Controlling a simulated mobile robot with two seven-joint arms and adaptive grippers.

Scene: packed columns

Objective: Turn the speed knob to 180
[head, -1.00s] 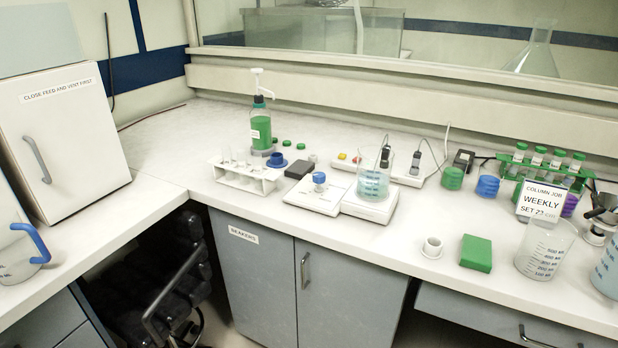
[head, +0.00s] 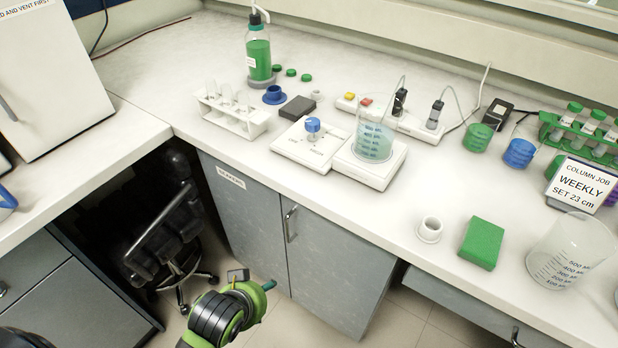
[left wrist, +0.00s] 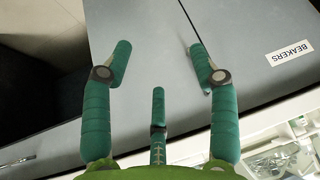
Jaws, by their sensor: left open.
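The blue knob (head: 312,126) stands on a flat white unit (head: 288,150) on the bench. The marks around it are too small to read. Joined or close at its right is a white plate unit (head: 372,174) with a beaker of pale blue liquid (head: 374,138) on it. My left gripper (head: 262,286) is low in front of the grey cupboard, below the bench top and well short of the knob. In the left wrist view its green fingers (left wrist: 159,62) are spread and empty, facing the cupboard doors. My right gripper is out of view.
A white tube rack (head: 232,116), a dark block (head: 297,109) and a green bottle (head: 259,60) stand left of and behind the knob unit. A power strip (head: 418,128) with cables lies behind the beaker. The bench front edge lies between my gripper and the knob.

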